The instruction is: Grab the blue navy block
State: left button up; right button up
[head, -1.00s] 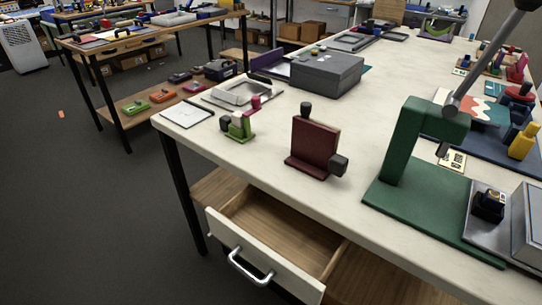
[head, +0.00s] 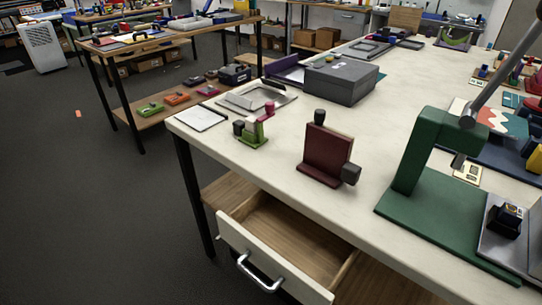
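No gripper of mine shows in the head view. Dark blue pieces (head: 530,137) stand at the far right edge, beside a yellow piece (head: 536,158), on a navy tray or mat (head: 500,154). They are small and partly cut off by the frame, so I cannot tell which is the navy block.
A green press-like stand (head: 421,150) with a grey lever (head: 498,72) stands at the right of the white table (head: 250,175). A maroon stand (head: 328,152), green clamp-like item (head: 254,132) and grey box (head: 342,80) are on it. An open drawer (head: 290,240) juts out at the front.

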aim_at(510, 215)
jog(key=z, duration=1.55)
jog(key=i+l+z, duration=0.2)
jog(key=i+l, duration=0.2)
